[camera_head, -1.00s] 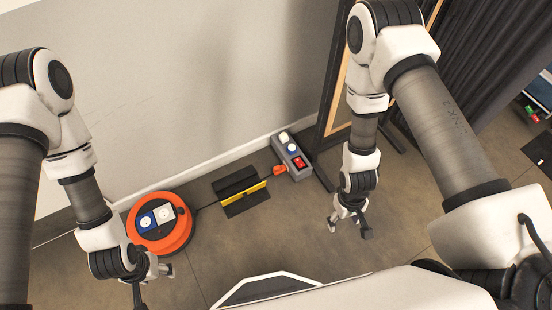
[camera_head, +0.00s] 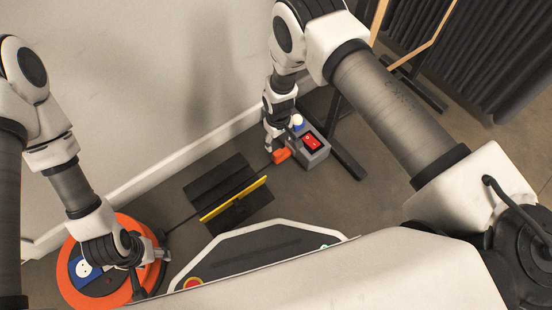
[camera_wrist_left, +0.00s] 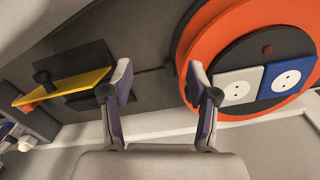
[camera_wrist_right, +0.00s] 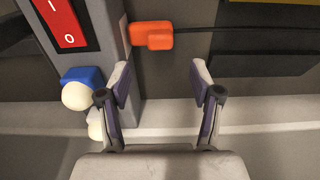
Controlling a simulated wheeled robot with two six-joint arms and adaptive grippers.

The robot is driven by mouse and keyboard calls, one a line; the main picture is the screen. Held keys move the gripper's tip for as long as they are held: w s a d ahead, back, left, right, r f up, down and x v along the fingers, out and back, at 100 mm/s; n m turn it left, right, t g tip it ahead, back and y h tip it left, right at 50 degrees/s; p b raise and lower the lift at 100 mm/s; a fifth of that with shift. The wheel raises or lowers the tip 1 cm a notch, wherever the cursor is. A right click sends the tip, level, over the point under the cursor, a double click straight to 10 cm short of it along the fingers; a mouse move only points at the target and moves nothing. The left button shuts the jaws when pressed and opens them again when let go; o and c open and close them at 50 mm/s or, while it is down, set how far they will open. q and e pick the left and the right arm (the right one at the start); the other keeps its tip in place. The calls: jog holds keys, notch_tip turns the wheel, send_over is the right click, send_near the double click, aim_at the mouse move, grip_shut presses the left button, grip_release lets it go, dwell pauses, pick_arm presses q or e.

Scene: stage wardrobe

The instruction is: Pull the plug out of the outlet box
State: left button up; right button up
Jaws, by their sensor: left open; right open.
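The orange plug (camera_head: 281,155) sits against the side of the grey outlet box (camera_head: 317,156), with a dark cable running from its other end. In the right wrist view the plug (camera_wrist_right: 152,35) touches the box wall (camera_wrist_right: 103,28), beside a red rocker switch (camera_wrist_right: 60,20). My right gripper (camera_wrist_right: 159,78) is open and empty, its fingertips pointing toward the plug and a little short of it; in the head view it is close beside the box. My left gripper (camera_wrist_left: 160,82) is open and empty by the orange cable reel (camera_wrist_left: 190,50).
The reel (camera_head: 120,222) has blue and white sockets. A black cable ramp with a yellow strip (camera_head: 233,199) lies between reel and box. Blue and white round connectors (camera_wrist_right: 80,90) are on the box near my right finger. The wall skirting (camera_head: 150,180) runs behind; a dark frame stands right.

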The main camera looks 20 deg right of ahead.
aim_at(278, 152)
notch_tip(278, 152, down, 8)
jog(key=b, duration=0.4)
jog(key=shift+f+b, duration=0.25)
jog(key=shift+b, duration=0.1)
jog(key=shift+r, duration=0.1)
jog(key=shift+c, duration=0.3)
grip_shut()
